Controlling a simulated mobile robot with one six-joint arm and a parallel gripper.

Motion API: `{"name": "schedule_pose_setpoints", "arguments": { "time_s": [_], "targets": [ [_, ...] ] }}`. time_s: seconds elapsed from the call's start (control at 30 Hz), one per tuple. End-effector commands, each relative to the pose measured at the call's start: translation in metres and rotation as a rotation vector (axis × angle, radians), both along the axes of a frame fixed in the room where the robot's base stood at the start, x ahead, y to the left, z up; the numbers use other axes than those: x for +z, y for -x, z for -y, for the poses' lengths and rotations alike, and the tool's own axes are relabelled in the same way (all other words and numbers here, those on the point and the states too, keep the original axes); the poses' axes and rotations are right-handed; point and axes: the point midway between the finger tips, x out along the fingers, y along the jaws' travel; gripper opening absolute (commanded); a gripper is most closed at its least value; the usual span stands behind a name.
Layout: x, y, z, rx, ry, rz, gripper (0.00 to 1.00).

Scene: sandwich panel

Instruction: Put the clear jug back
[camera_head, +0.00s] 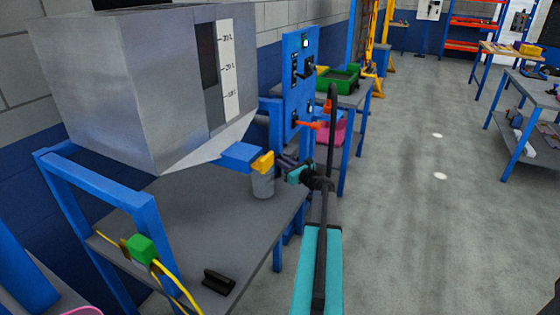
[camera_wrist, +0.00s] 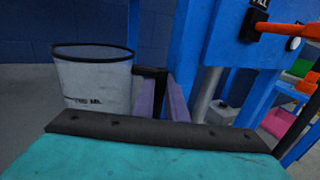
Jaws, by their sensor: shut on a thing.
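The clear jug (camera_head: 263,186), greyish with a dark rim, is upright below the yellow tap end (camera_head: 263,162) of the hopper's blue spout (camera_head: 238,156). I cannot tell whether its base touches the grey table. In the wrist view the jug (camera_wrist: 92,85) stands at the left, with dark printed marks on its side. Its dark handle (camera_wrist: 147,76) reaches toward my gripper (camera_wrist: 168,92), whose purple fingers are shut on the handle. In the head view my gripper (camera_head: 285,162) is just right of the jug, and the dark-and-teal arm comes up from below.
The big grey hopper (camera_head: 130,90) has a litre scale. The grey table (camera_head: 170,222) bears a black block (camera_head: 218,281). A blue control panel (camera_head: 300,80) with an orange lever (camera_head: 308,124) stands close behind my gripper. Open floor (camera_head: 430,210) lies right.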

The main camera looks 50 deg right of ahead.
Motion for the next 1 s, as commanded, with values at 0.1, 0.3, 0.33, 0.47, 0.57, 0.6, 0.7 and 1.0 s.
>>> {"name": "schedule_pose_setpoints", "arguments": {
  "time_s": [0.1,0.3,0.33,0.47,0.57,0.6,0.7,1.0],
  "targets": [
    [-0.0017,0.0001,0.0002,0.000,0.000,0.001,0.00],
    [-0.0040,0.0002,0.0003,0.000,0.000,0.001,0.00],
    [-0.0044,0.0002,0.0003,0.000,0.000,0.001,0.00],
    [-0.0059,0.0004,0.0003,-0.001,0.000,0.001,0.00],
    [-0.0051,0.0004,0.0003,-0.001,0.000,0.000,0.27],
    [-0.0051,0.0004,0.0003,-0.001,0.000,0.000,0.34],
    [-0.0051,0.0004,0.0004,-0.001,0.000,0.000,0.34],
    [-0.0057,0.0028,-0.0001,-0.001,0.000,0.000,0.34]
  ]
}}
